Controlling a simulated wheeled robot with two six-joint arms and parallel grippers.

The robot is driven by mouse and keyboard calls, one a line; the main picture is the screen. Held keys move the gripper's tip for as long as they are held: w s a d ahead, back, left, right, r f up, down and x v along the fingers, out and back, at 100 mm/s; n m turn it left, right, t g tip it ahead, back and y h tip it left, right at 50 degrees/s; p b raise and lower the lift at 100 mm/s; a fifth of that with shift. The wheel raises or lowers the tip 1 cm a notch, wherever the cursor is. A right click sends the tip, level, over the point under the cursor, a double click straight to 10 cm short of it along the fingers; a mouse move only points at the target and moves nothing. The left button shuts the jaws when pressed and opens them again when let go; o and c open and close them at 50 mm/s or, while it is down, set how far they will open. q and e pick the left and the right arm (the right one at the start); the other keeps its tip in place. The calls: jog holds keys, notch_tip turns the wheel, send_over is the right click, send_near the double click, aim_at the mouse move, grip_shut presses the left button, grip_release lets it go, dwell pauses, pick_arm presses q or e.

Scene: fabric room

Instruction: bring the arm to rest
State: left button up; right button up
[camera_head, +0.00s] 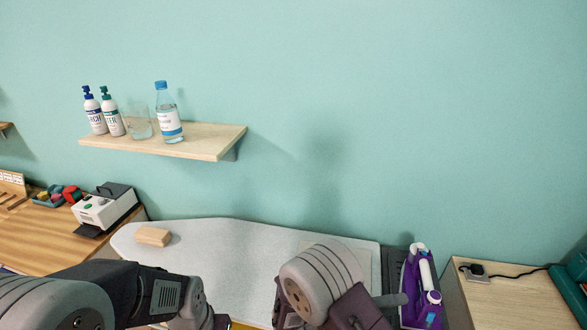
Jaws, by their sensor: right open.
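My right arm's wrist and gripper (290,312) show at the bottom centre, in front of the ironing board (225,260). The gripper is open. I see nothing held in it, though its fingertips are largely hidden by the wrist and the lower edge of the picture. My left arm (110,290) comes in from the bottom left and bends across the board's near side. Its gripper is not visible.
A wooden block (153,236) lies on the board's left part. A purple and white iron (420,290) stands at its right end, by a side table (510,295). A wall shelf (205,140) holds bottles. The wall space right of the shelf is clear.

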jog(key=s+d+m+g+y, duration=0.2)
jog(key=s+m+g+y, duration=0.25)
jog(key=s+m, duration=0.35)
jog(key=s+d+m+g+y, duration=0.3)
jog(key=s+m+g+y, duration=0.15)
jog(key=m, duration=0.45)
jog(key=w+a+f+m+t+y, duration=0.2)
jog(key=a+m, duration=0.3)
jog(key=m, duration=0.4)
jog(key=w+a+f+m+t+y, duration=0.2)
jog(key=a+m+t+y, duration=0.2)
jog(key=m, duration=0.6)
jog(key=shift+w+a+m+t+y, duration=0.3)
jog(key=shift+a+t+y, duration=0.1)
jog(key=shift+a+y, duration=0.35)
